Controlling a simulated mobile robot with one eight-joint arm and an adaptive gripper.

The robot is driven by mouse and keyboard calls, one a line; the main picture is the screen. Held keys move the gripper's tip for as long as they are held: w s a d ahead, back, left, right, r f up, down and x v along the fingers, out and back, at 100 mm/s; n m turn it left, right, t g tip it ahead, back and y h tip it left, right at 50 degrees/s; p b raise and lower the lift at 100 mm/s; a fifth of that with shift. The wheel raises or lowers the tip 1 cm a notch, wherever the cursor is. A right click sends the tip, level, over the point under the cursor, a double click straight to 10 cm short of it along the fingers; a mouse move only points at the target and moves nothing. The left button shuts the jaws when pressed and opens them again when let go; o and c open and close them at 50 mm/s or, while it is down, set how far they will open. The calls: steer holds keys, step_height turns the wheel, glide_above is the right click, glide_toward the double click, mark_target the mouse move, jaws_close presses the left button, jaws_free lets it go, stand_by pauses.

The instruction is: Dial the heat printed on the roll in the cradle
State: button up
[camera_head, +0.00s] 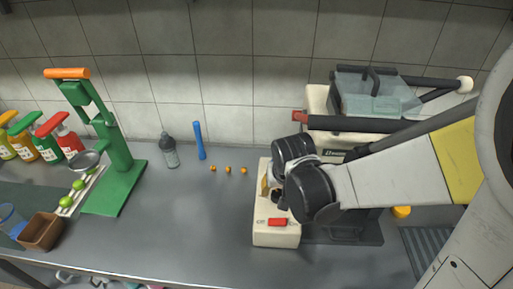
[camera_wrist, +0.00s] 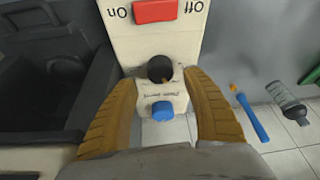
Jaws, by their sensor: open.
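The cream control box (camera_head: 276,236) stands on the counter in the head view, partly hidden by my wrist. In the wrist view its panel (camera_wrist: 190,42) has a black knob (camera_wrist: 160,68) with a pale mark on its lower edge. Small lettering shows below the knob, upside down and too small to read. My gripper (camera_wrist: 160,77) is open, its two tan fingers on either side of the knob with visible gaps. I cannot tell whether a roll lies in a cradle; no printed heat is readable.
A red On/Off switch (camera_wrist: 155,11) and a blue button (camera_wrist: 162,111) flank the knob. A machine with a clear cover (camera_head: 378,98) stands behind my arm. A blue stick (camera_head: 199,141), grey bottle (camera_head: 170,152) and green press (camera_head: 118,160) stand left. The counter between is mostly free.

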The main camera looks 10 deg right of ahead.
mark_target(278, 194)
steer(key=shift+b+x, duration=0.6)
steer(key=shift+x, duration=1.3)
steer(key=shift+s, duration=0.1)
steer(key=c, duration=1.2)
steer(key=shift+o, duration=0.2)
steer(key=shift+a+m, duration=0.1)
steer(key=shift+m, duration=0.2)
steer(key=m+h, duration=0.1)
steer(key=m, duration=0.1)
steer(key=m+g+h, duration=0.1)
steer(key=m, duration=0.2)
steer(key=shift+b, duration=0.3)
steer(key=m+g, duration=0.1)
steer(key=m, duration=0.2)
steer(key=m+g+h, duration=0.1)
steer(key=m, duration=0.2)
steer(key=shift+s, duration=0.1)
